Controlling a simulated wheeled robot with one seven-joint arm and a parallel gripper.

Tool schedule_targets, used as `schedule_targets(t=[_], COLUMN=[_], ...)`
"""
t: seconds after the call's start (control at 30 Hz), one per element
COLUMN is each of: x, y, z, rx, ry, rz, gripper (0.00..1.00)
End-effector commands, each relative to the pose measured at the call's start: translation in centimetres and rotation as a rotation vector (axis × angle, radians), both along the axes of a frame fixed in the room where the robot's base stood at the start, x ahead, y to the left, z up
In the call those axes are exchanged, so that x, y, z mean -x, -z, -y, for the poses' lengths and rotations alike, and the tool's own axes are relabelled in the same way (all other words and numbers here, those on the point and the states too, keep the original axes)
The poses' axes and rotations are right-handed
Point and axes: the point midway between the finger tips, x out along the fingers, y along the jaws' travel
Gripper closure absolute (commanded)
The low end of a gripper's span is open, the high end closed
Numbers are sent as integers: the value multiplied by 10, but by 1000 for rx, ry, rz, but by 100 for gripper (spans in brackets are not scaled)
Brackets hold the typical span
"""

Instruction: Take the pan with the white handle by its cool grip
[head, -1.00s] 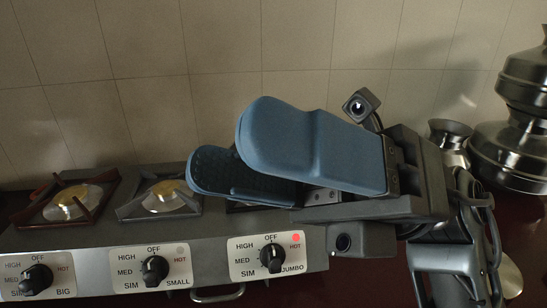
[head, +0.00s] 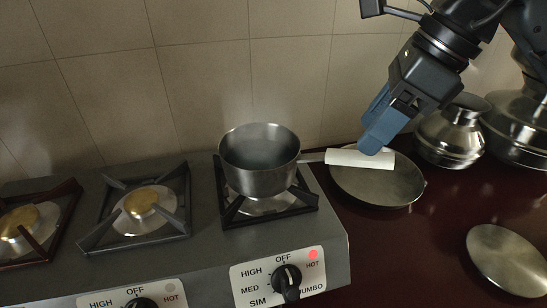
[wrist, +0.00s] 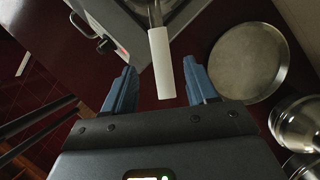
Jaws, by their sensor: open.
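The pan (head: 258,182), a metal saucepan, stands upright on the right-hand burner. Its white handle (head: 345,157) points right, past the stove's edge and above a flat round lid or plate. The white handle (wrist: 161,62) also shows in the wrist view, its free end pointing toward my gripper. My gripper (head: 374,146) is open and empty, at the outer end of the handle in the head view. In the wrist view my gripper (wrist: 160,72) has one blue finger on each side of the handle line, with gaps. I cannot tell whether the fingers are level with the handle.
The flat round metal piece (head: 385,188) lies beside the stove, below the handle. Metal pots (head: 450,135) stand at the right. Another disc (head: 508,258) lies front right. The right knob (head: 287,278) has a red light lit by HOT. The left burners are empty.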

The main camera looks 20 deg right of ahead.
Motion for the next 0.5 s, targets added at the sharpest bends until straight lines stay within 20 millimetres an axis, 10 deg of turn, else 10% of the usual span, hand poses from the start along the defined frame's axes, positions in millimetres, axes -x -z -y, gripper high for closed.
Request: schedule_targets(t=[0.5], x=[-7], y=[47], z=[-10], rx=[2], ry=[1], rz=[-4], gripper=[43])
